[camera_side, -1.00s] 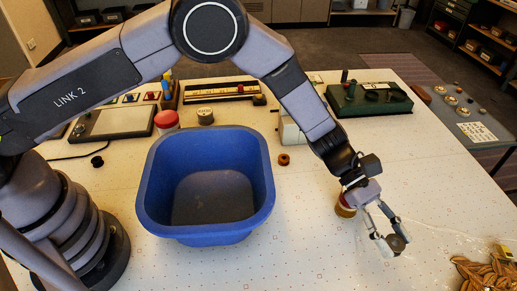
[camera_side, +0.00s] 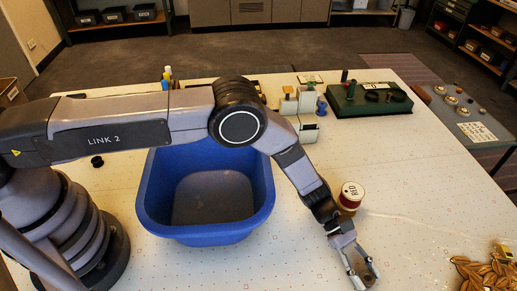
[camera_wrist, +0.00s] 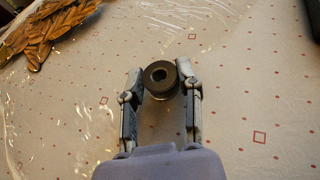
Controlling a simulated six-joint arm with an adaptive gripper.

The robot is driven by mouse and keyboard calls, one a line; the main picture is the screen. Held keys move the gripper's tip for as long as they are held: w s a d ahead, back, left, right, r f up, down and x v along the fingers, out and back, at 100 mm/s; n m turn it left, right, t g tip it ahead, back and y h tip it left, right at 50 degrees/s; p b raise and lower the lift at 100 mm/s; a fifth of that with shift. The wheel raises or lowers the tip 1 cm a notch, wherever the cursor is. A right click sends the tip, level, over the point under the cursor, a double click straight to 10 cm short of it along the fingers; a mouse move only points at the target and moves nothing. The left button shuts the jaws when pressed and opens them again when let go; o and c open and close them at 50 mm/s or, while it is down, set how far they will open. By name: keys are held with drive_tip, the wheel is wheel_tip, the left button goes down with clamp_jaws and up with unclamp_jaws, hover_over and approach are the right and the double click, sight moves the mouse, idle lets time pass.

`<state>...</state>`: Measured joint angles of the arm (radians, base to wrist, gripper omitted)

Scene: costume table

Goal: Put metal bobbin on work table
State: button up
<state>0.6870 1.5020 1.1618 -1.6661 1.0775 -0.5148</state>
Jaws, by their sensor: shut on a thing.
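The metal bobbin (camera_wrist: 160,78) is a dark, round spool with a central hole. In the wrist view it sits between the two fingertips of my gripper (camera_wrist: 160,82), which is shut on it. In the side view my gripper (camera_side: 364,278) points down near the bottom edge, and the bobbin is hard to make out there. The white work table (camera_side: 300,245), dotted with small red marks, lies beneath it. I cannot tell whether the bobbin touches the table.
A blue tub (camera_side: 210,228) stands left of my gripper. A red-and-white labelled spool (camera_side: 350,196) stands close behind it. Gold leaf trim (camera_side: 485,274) lies at the right, also at upper left in the wrist view (camera_wrist: 48,28). A green case (camera_side: 368,100) stands at the back.

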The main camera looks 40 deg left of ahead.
drive_tip(key=shift+f, duration=0.35)
drive_tip(key=o, duration=0.9)
drive_tip(key=shift+o, duration=0.2)
